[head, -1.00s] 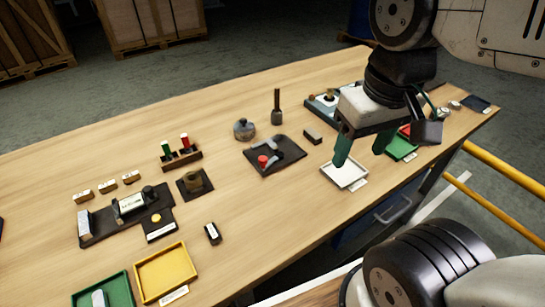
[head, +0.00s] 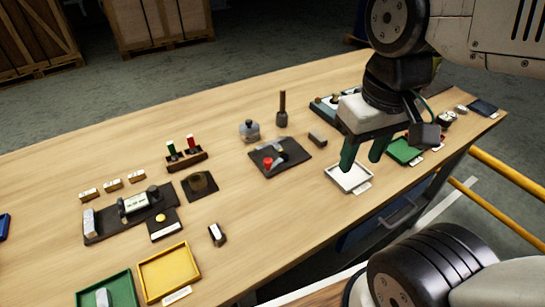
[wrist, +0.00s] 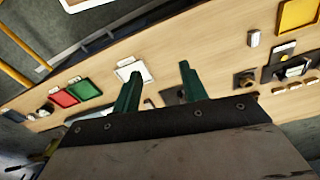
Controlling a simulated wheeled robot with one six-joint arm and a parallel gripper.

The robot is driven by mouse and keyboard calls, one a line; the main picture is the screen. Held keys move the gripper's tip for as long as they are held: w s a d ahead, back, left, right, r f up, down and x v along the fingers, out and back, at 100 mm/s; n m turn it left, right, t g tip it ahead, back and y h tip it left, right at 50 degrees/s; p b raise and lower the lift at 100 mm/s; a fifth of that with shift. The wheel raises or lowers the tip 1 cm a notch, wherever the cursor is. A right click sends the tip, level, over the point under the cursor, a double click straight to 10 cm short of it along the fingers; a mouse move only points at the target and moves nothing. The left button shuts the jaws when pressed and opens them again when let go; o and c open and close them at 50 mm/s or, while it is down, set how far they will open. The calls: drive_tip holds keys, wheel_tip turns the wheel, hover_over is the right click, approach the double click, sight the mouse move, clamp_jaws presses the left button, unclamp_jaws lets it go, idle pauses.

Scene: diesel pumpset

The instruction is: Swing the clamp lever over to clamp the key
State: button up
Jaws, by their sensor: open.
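The clamp fixture is a dark plate (head: 295,152) near the middle of the bench in the head view. A red knob (head: 268,163), seemingly on the clamp lever, stands at its left front, beside grey metal parts. I cannot tell the key apart from these parts. My gripper (head: 362,157) is open and empty, to the right of the fixture and apart from it, above the white tray. In the wrist view its green fingers (wrist: 158,76) stand spread, and the gripper body hides much of the bench.
The white tray (head: 334,181) lies below my gripper. A small dark block (head: 317,139), an upright dark-handled tool (head: 282,112) and a round grey pot (head: 249,131) stand around the fixture. A rack with red and green pieces (head: 186,158) is to the left. Bare wood lies in front.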

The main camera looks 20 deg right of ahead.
drive_tip(key=w+a+f+n+g, duration=0.1)
drive_tip(key=w+a+f, duration=0.3)
drive_tip(key=w, duration=0.4)
drive_tip(key=w+a+f+n+g, duration=0.1)
drive_tip(key=w+a+f, duration=0.25)
drive_tip(key=w, duration=0.45)
drive_tip(key=t, duration=0.1)
hover_over(267, 160)
drive_tip(key=shift+f, duration=0.55)
wheel_tip(267, 160, down, 8)
drive_tip(key=shift+d+r, duration=0.1)
drive_tip(key=shift+r, duration=0.1)
clamp_jaws()
drive_tip(key=shift+n, duration=0.3)
